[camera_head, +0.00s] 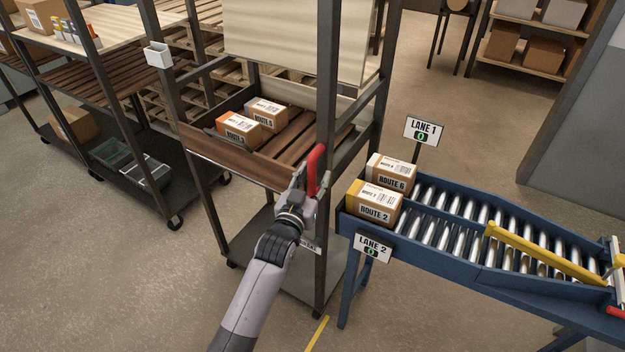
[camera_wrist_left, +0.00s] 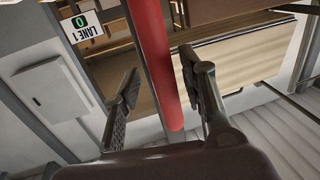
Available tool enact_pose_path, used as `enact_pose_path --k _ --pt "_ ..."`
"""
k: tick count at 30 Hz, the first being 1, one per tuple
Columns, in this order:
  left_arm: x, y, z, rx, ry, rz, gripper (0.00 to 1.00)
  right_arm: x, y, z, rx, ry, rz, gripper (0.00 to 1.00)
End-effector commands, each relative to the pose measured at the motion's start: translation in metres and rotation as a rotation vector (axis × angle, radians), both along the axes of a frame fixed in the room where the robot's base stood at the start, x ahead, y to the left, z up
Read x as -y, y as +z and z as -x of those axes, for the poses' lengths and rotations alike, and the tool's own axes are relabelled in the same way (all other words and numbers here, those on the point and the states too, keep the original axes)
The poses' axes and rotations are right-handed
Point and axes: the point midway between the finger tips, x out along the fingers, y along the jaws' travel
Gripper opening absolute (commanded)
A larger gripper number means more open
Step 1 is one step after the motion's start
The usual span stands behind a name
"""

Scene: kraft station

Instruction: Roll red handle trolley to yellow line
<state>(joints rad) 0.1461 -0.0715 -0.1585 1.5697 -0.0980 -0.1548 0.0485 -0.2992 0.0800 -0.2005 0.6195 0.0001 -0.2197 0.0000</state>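The trolley is a dark metal rack with brown slatted shelves (camera_head: 297,137) and a vertical red handle (camera_head: 315,168) on its near right post. My left gripper (camera_head: 308,184) is at this handle. In the left wrist view the red handle (camera_wrist_left: 158,70) runs between the two spread fingers (camera_wrist_left: 157,82), with narrow gaps seeming to show on both sides; contact is hard to judge. A short piece of yellow line (camera_head: 318,334) shows on the floor at the bottom, just in front of the trolley. My right gripper is not in view.
A blue roller conveyor (camera_head: 440,262) stands close to the trolley's right, with Route 6 (camera_head: 391,172) and Route 2 (camera_head: 374,203) boxes at its near end. Two boxes (camera_head: 240,129) lie on the trolley shelf. Another dark rack (camera_head: 150,180) stands left. Floor at lower left is clear.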

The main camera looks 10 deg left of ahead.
Motion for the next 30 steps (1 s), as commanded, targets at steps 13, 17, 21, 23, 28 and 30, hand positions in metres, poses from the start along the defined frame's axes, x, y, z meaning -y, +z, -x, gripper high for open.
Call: enact_pose_path --k 13,17,21,23,28,30 --pt "-0.010 -0.002 0.070 -0.003 -0.001 0.001 0.38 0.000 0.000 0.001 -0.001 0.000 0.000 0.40" --pt "-0.014 -0.001 0.093 -0.003 -0.001 0.000 0.38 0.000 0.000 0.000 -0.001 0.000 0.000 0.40" --pt "-0.016 -0.001 0.110 -0.001 -0.001 0.000 0.38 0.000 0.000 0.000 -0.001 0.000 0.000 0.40" --pt "-0.017 -0.001 0.115 -0.002 -0.001 0.001 0.38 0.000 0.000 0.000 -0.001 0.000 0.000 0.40" --pt "-0.018 0.000 0.119 0.000 -0.001 0.000 0.38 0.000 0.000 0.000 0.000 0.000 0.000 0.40" --pt "-0.018 0.000 0.119 0.000 -0.001 0.000 0.38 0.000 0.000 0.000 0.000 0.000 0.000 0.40"
